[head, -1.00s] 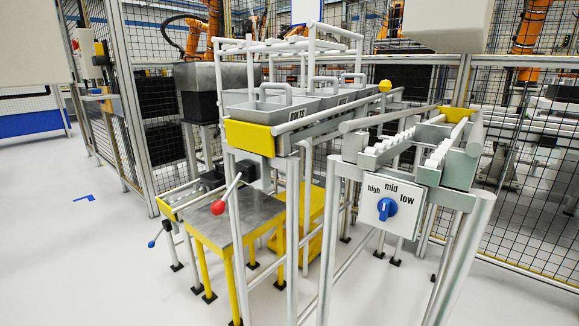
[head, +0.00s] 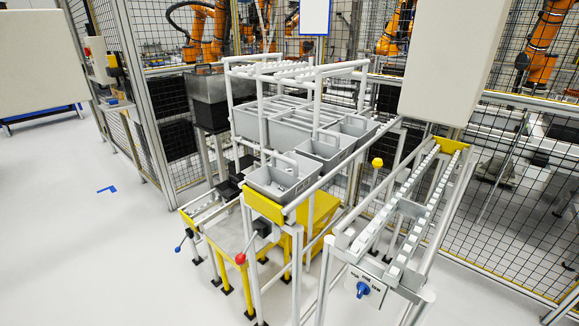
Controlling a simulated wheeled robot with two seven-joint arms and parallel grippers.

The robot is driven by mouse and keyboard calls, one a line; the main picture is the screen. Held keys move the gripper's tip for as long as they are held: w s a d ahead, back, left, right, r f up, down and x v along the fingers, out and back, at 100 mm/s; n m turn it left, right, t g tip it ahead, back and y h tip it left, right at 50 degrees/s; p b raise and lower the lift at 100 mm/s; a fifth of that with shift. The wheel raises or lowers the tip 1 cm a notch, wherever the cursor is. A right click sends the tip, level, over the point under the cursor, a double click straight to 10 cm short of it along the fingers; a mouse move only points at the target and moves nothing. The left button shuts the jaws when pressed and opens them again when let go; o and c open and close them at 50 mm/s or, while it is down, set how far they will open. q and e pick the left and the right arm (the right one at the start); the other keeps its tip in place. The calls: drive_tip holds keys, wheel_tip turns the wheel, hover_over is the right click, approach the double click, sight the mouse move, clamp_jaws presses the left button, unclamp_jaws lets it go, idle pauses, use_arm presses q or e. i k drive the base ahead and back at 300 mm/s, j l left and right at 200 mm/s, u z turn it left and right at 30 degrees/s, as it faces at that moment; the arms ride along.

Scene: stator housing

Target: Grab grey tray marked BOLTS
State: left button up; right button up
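Several grey trays with raised handles stand in a row on the upper level of the pipe rack. The nearest grey tray (head: 262,184) sits at the rack's front end, just behind a yellow end stop (head: 262,204). A label reading BOLTS showed on it a second ago; now I cannot read it. A second tray (head: 318,152) and a third tray (head: 358,127) stand behind it to the right. Neither of my grippers is in view, and nothing is seen touching the trays.
A roller rail (head: 395,215) with a blue-knob selector box (head: 362,287) stands to the right. Rack posts and rails frame the trays. A lever with a red ball (head: 241,258) juts out in front. Open floor (head: 90,250) lies at left.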

sight(288, 175)
drive_tip(key=i+j, duration=0.1)
drive_tip(key=i+j+z, duration=0.25)
drive_tip(key=j+z, duration=0.25)
drive_tip(key=j, duration=0.2)
drive_tip(key=i+j+z, duration=0.1)
drive_tip(key=j+z, duration=0.45)
drive_tip(key=j, duration=0.3)
